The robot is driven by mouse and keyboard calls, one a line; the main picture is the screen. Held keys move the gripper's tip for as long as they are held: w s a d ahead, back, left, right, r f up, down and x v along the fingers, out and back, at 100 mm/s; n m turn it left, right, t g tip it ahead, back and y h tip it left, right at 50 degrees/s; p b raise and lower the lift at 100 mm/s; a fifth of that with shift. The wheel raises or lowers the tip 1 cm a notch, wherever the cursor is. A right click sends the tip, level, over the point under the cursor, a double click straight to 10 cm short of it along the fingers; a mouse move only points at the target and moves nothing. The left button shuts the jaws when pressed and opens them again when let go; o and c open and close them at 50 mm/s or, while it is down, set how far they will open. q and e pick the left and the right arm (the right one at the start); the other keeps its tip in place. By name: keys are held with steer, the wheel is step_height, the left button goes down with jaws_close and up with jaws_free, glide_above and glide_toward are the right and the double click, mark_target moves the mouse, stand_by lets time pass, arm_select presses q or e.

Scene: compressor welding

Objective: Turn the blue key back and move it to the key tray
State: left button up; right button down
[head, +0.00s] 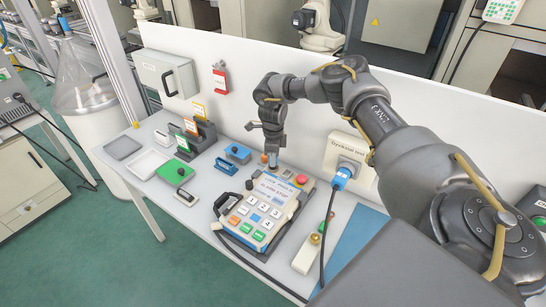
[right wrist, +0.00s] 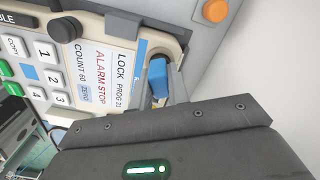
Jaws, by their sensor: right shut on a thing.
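The teach pendant (head: 265,213) lies on the table with its keypad and a screen reading LOCK and ALARM STOP. The blue key (right wrist: 157,78) is at the pendant's upper edge, beside the screen, in the right wrist view. My right gripper (head: 271,158) points down over that edge and is shut on the key; its fingers (right wrist: 165,82) hide part of it. I cannot tell how far the key is turned. A grey tray (head: 123,148) and a white tray (head: 147,164) lie at the table's left end; I cannot tell which is the key tray. My left gripper is not in view.
A red emergency button (head: 301,179) is on the pendant. A socket box (head: 349,162) with a cable is at the right.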

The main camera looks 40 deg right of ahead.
steer(key=n, duration=0.4)
stand_by(0.3)
steer(key=c, duration=1.9)
jaws_free()
jaws_close()
steer(key=shift+r+p, duration=0.15)
steer(key=shift+p, duration=0.2)
steer(key=shift+r+p, duration=2.1)
steer(key=shift+r, duration=0.4)
steer(key=shift+f, duration=0.1)
